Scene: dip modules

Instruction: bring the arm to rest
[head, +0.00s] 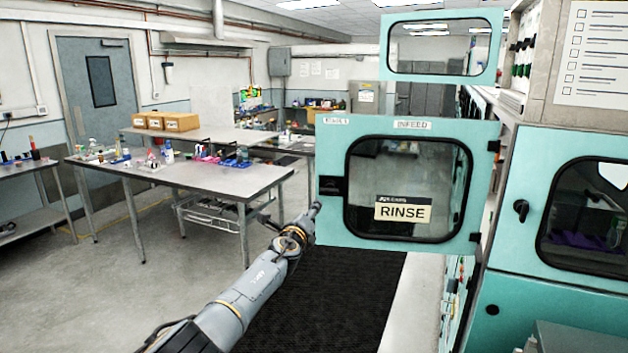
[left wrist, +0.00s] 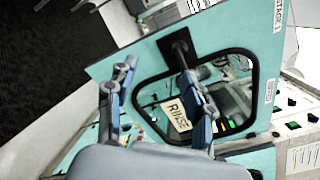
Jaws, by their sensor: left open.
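My left arm (head: 245,300) reaches in from the bottom of the head view. I cannot tell whether a finger touches the door. My right gripper is not in view.
A teal cabinet (head: 520,265) with a second windowed door stands at right. A steel table (head: 215,180) with small items and another table (head: 215,135) with cardboard boxes (head: 165,121) stand at left. A black floor mat (head: 335,310) lies below the arm. Grey floor is free at left.

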